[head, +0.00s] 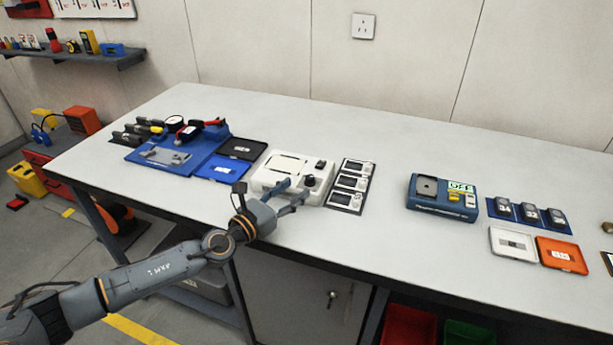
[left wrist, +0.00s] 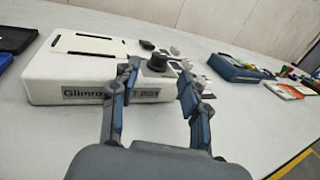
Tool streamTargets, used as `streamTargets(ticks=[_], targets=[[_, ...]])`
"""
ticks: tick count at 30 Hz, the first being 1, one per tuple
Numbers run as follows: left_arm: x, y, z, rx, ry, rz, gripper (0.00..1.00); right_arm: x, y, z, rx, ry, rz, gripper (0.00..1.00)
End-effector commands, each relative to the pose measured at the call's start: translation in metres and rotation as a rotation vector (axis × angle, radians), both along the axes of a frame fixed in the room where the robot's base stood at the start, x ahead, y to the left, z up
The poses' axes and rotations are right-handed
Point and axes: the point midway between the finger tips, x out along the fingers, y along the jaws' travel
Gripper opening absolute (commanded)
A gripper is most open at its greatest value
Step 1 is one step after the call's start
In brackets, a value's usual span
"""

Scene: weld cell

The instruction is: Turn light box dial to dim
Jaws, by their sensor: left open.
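The light box (head: 268,175) is a white box on the workbench, left of the middle in the head view. Its black dial (head: 309,181) sits at the front right corner of its top. In the left wrist view the light box (left wrist: 84,66) shows lettering on its front, partly hidden by a finger, and the dial (left wrist: 157,62) stands upright. My left gripper (head: 291,191) is open at the front of the box. In the left wrist view its fingertips (left wrist: 159,74) are on either side of the dial. I cannot tell whether they touch it. The right gripper is not in view.
A panel with small displays (head: 350,186) lies just right of the light box. Blue and black trays (head: 222,167) lie to its left. A blue device (head: 442,197) stands further right. The bench between the panel and this device is clear.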

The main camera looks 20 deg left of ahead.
Motion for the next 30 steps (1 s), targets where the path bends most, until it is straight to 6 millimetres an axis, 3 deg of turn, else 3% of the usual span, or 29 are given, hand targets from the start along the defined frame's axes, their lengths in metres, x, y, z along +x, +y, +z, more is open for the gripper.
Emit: streamTargets(ticks=[3,9,21,27,28,30], targets=[[0.023,-0.010,0.002,-0.002,-0.002,0.000,0.46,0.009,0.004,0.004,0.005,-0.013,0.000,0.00],[0.045,-0.018,0.000,-0.001,-0.001,0.000,0.46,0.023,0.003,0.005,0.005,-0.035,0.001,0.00],[0.051,-0.021,-0.001,-0.001,0.001,0.000,0.46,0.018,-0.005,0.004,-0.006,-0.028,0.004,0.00],[0.051,-0.021,-0.001,-0.001,0.001,0.000,0.05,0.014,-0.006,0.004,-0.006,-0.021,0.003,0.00],[0.051,-0.021,-0.001,-0.001,0.001,0.000,0.00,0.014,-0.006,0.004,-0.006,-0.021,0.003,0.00],[0.051,-0.021,-0.001,-0.001,0.001,0.000,0.00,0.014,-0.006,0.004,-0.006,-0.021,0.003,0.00]])
